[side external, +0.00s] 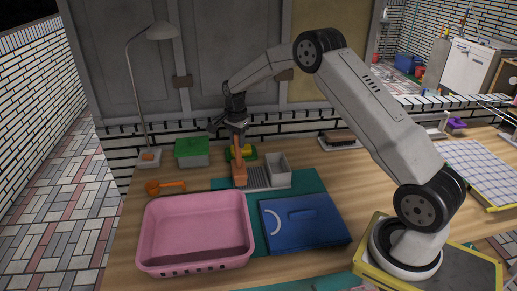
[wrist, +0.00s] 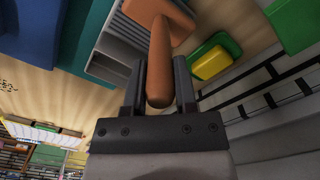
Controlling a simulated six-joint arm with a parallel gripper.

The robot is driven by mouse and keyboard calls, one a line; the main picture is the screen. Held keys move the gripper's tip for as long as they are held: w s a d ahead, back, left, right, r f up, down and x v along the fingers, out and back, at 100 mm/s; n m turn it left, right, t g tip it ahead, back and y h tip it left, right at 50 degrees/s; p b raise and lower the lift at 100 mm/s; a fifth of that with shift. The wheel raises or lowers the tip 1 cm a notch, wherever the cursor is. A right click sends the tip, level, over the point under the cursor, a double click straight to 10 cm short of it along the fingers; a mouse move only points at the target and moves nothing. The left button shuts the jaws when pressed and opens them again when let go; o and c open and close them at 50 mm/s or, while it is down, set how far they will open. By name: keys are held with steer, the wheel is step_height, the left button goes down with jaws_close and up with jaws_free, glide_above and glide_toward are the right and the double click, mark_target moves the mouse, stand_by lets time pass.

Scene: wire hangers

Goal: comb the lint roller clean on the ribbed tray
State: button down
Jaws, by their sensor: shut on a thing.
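My gripper (side external: 237,133) is shut on the handle of an orange tool, which I take to be the lint roller (side external: 239,168). In the wrist view, the orange handle (wrist: 160,55) sits between my two fingers (wrist: 160,88), and a wider orange head shows beyond it. The lint roller hangs roughly upright, its lower end at the left part of the grey ribbed tray (side external: 262,179). The tray's ribs also show in the wrist view (wrist: 124,42), beside the head. I cannot tell whether the head touches the ribs. No lint can be made out.
A pink basket (side external: 195,232) and a blue case (side external: 303,224) stand in front of the tray. Behind are a green box (side external: 191,152), a green-and-yellow item (side external: 246,152) and a lamp (side external: 148,90). Another orange item (side external: 165,187) lies left. Bare table shows right of the tray.

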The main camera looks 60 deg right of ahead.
steer(key=shift+s+d, duration=1.05)
steer(key=shift+s+d+f, duration=0.15)
steer(key=shift+s+d, duration=0.85)
steer(key=shift+a, duration=0.1)
